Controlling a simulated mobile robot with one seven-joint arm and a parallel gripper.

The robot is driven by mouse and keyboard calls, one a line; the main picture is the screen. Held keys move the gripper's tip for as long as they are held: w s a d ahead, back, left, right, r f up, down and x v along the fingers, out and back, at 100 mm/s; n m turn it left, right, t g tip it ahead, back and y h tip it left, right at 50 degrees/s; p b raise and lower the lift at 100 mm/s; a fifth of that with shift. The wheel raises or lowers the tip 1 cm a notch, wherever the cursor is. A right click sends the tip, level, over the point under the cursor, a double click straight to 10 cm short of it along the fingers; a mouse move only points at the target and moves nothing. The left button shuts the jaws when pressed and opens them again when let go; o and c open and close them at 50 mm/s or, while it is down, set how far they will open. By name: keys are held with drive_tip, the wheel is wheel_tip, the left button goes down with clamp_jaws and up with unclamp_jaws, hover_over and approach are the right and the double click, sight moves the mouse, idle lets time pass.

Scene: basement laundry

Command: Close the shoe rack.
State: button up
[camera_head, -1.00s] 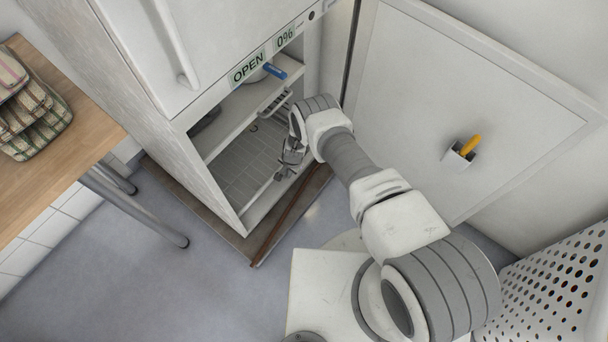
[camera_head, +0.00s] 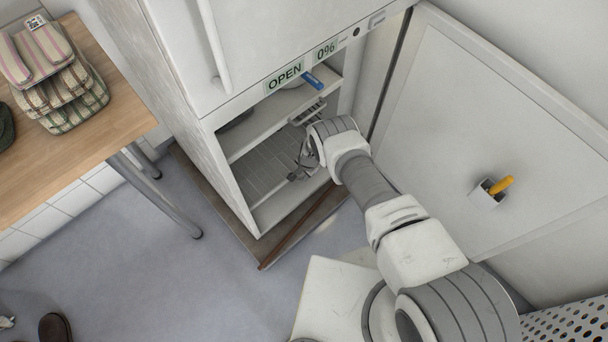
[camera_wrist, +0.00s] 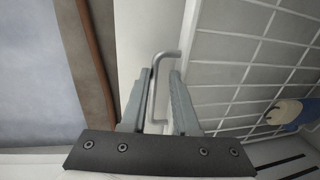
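The shoe rack appears as a light wire-grid surface (camera_head: 262,178) with a white front strip (camera_head: 290,208), low in the open bottom of a tall white cabinet (camera_head: 165,80). My gripper (camera_head: 297,172) reaches into this opening from the right and partly covers the rack. In the wrist view, a thin grey bent handle (camera_wrist: 166,54) stands against the white strip, with the grid to its right. My gripper's fingers (camera_wrist: 161,80) are apart, one on each side of the handle. I see a gap, but contact with the handle is hard to judge.
A wooden table (camera_head: 95,120) with folded striped cloths (camera_head: 60,90) stands at left. A large white panel (camera_head: 480,110) with a small holder is at right. A perforated white basket (camera_head: 570,325) is at lower right.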

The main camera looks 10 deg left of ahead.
drive_tip(key=shift+r, duration=0.15)
wheel_tip(320, 180, up, 17)
drive_tip(key=s+d+p, duration=0.2)
drive_tip(key=p, duration=0.6)
drive_tip(key=shift+d, duration=0.35)
